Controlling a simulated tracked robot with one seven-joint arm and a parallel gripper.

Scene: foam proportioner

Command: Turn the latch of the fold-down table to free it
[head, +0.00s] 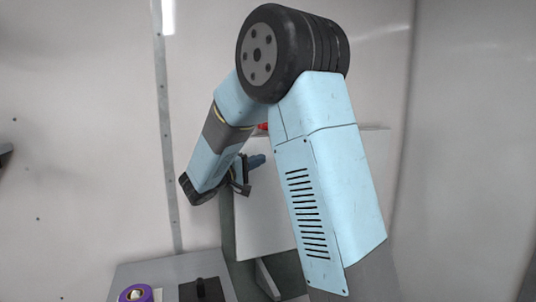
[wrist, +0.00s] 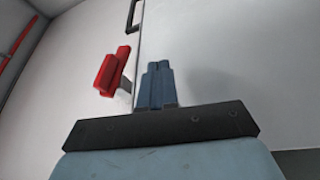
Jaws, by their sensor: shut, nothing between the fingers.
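The red latch (wrist: 113,72) is in the wrist view, left of my gripper, tilted a little from upright beside the edge of a white panel. The panel, which looks like the fold-down table (wrist: 240,55), fills the right side of that view. My gripper (wrist: 157,66) is shut and empty, with its blue fingers just right of the latch and a gap between them in the picture. In the head view my gripper (head: 261,159) is in front of the table (head: 264,215). Only a bit of the red latch (head: 263,126) shows there, the rest hidden by my arm.
A dark handle (wrist: 133,13) is at the top of the wrist view. A red pipe (wrist: 18,40) runs along the far left. In the head view a grey counter (head: 165,268) carries a purple roll (head: 137,293) and a black box (head: 202,291) below my arm.

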